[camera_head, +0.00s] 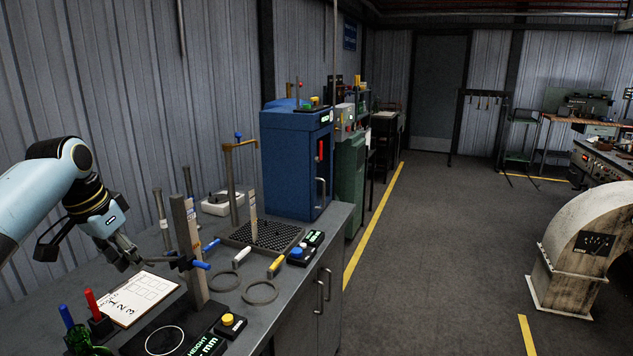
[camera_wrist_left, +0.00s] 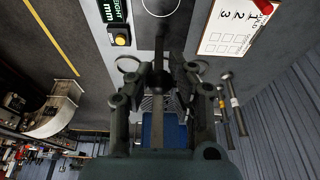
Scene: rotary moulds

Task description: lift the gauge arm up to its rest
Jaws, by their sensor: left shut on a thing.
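The height gauge has an upright post (camera_head: 188,235) on the bench, with a measuring scale on it. Its gauge arm (camera_head: 181,262) is a dark bar across the post with a blue end (camera_head: 201,265), low to middle on the post. My left gripper (camera_head: 137,262) is at the left of the post. It is shut on the gauge arm, which shows as a dark bar between the fingers in the left wrist view (camera_wrist_left: 160,50). The exact contact is dark and hard to see. The rest for the arm cannot be made out. My right gripper is not in view.
A dark base plate with a white circle (camera_head: 165,341) and a height display (camera_head: 205,345) lie before the post. A clipboard (camera_head: 139,298), red and blue handles (camera_head: 92,303), metal rings (camera_head: 260,292) and a second post (camera_head: 253,214) on a perforated tray crowd the bench (camera_head: 325,238).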

